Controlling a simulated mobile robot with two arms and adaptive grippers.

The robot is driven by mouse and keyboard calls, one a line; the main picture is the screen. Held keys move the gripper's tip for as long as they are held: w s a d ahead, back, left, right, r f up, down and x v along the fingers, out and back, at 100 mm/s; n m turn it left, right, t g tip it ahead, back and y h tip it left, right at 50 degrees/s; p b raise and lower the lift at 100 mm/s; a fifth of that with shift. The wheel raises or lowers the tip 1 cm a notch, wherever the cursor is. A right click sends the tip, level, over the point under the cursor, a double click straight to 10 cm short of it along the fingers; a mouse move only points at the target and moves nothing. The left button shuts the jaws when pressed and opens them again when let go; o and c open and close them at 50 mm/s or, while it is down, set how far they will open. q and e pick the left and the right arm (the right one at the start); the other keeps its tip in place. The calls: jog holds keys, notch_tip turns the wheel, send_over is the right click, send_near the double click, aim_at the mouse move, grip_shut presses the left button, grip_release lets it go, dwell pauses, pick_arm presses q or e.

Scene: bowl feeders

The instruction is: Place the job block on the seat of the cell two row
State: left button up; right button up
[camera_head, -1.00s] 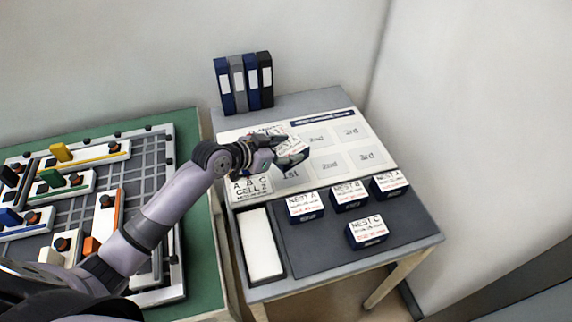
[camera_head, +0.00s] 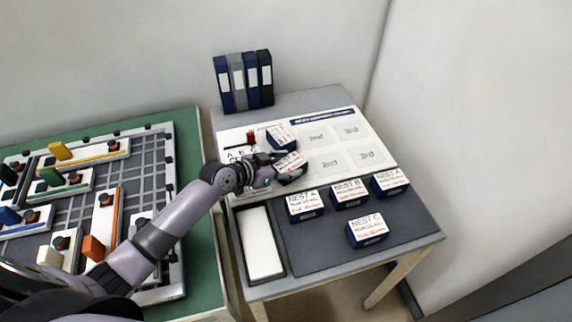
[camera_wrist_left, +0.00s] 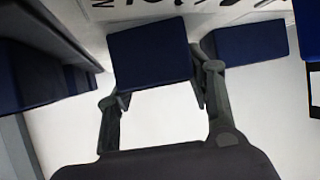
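My left gripper (camera_head: 275,170) is shut on a dark blue job block (camera_head: 291,163) with a white printed top. It holds the block over the left end of the lower row on the white board. In the left wrist view the block (camera_wrist_left: 150,55) sits between the two fingertips (camera_wrist_left: 160,97). The lower row's 2nd (camera_head: 330,162) and 3rd (camera_head: 367,155) seats are bare; its first seat and CELL 2 card are mostly hidden by my gripper. Whether the block touches the board, I cannot tell. My right gripper is not in view.
Another blue block (camera_head: 281,138) stands in the upper row's first place, near a red piece (camera_head: 250,136). A white tray (camera_head: 262,243) and binders (camera_head: 243,82) flank the board.

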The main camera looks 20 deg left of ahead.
pick_arm(q)
jog(key=o, duration=0.4)
jog(key=shift+o, duration=0.2)
jog(key=shift+r, duration=0.15)
jog(key=shift+r+p, duration=0.25)
jog(key=shift+p, duration=0.05)
jog(key=v, duration=0.5)
jog(key=b+v, duration=0.1)
jog(key=v, duration=0.4)
jog(key=shift+s+a, duration=0.3)
jog(key=shift+s, duration=0.1)
jog(key=shift+s+a+r, duration=0.2)
jog(key=shift+s+r, duration=0.1)
jog(key=shift+s, duration=0.05)
